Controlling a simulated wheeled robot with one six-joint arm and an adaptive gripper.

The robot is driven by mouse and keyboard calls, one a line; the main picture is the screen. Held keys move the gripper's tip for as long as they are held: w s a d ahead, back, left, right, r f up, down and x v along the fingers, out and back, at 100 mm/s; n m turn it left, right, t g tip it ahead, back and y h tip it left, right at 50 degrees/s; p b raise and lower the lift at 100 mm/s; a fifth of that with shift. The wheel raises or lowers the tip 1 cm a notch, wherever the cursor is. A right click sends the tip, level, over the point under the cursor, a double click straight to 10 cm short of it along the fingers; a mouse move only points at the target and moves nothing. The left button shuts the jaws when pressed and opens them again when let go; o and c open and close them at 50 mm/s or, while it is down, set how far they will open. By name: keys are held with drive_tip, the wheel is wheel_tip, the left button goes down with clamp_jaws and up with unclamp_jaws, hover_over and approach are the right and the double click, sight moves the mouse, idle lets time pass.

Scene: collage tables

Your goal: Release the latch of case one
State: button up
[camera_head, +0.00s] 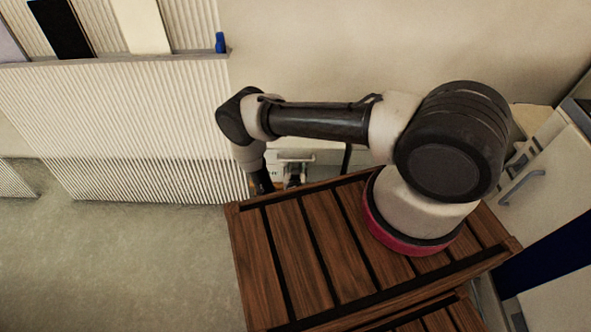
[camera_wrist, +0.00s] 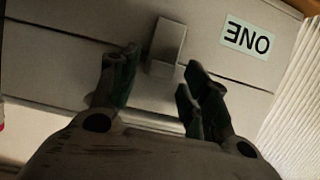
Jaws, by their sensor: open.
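Case one (camera_wrist: 70,45) is a pale grey case filling the wrist view, with a white label (camera_wrist: 246,38) reading ONE upside down. Its latch (camera_wrist: 168,42) is a small grey block standing out from the case front, left of the label. My gripper (camera_wrist: 158,85) is open, one finger to the lower left of the latch and the other to its lower right. I cannot tell whether either finger touches it. In the head view a pale case-like shape (camera_head: 296,157) shows partly below my arm, and the gripper's fingers are not clear there.
A slatted brown wooden surface (camera_head: 285,250) lies under my arm base. A ribbed white panel (camera_head: 130,125) stands at left, with a shelf holding dark and pale panels and a small blue item (camera_head: 220,42). White cabinets (camera_head: 550,165) stand at right. The floor (camera_head: 120,260) at lower left is clear.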

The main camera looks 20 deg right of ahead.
drive_tip(key=c, duration=1)
drive_tip(key=t, duration=0.1)
drive_tip(key=s+f+t+h, duration=0.1)
drive_tip(key=t, duration=0.1)
drive_tip(key=shift+s+a+f, duration=0.15)
drive_tip(key=shift+s+a, duration=0.1)
drive_tip(key=shift+s, duration=0.05)
drive_tip(key=o, duration=1)
